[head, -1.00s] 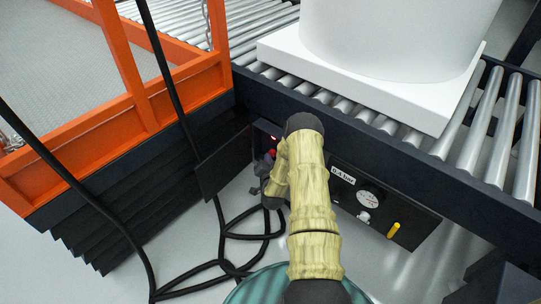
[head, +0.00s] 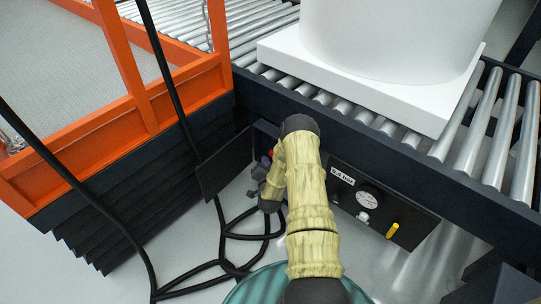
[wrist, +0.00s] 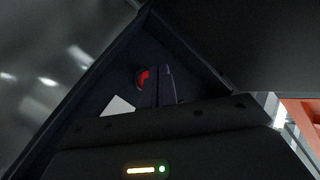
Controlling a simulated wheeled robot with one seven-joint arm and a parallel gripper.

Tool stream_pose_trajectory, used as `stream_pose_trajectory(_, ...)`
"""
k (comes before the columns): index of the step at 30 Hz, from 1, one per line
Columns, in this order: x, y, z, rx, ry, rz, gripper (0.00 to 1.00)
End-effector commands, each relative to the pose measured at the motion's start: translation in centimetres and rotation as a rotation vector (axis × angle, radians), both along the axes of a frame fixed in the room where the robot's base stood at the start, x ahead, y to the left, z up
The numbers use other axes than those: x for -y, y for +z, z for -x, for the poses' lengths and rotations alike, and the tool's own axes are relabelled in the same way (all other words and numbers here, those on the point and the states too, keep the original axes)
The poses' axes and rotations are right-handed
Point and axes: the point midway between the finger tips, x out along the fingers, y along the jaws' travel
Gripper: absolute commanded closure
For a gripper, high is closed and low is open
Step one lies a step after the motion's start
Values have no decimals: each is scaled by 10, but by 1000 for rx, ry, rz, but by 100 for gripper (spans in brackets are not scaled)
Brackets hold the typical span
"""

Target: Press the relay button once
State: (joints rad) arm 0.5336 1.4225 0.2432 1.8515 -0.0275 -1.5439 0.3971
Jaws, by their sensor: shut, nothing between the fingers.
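A dark box face under the conveyor edge shows in the wrist view, with a round red part (wrist: 143,78) and a white label (wrist: 118,106). My gripper (wrist: 167,78) is shut and empty, its dark fingers just right of the red part and overlapping its edge in the picture. I cannot tell whether they touch anything. In the head view my gripper (head: 262,170) is mostly behind my arm, and a bit of red (head: 271,154) shows beside it. I cannot clearly identify the relay button; the fingers may hide it.
A panel (head: 410,225) with a gauge (head: 369,195), a white knob and a yellow handle (head: 393,230) is right of my arm. A roller conveyor (head: 400,165) carries a white tank (head: 395,35). An orange lift (head: 110,125) stands left. Black cables (head: 225,235) lie on the floor.

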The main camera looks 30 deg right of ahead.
Motion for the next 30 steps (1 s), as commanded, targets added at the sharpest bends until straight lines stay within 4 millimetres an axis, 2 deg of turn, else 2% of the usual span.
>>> stream_pose_trajectory(8,-5,1,1,-1,1,-1,100)
stream_pose_trajectory(30,-57,0,21,-2,0,-1,100)
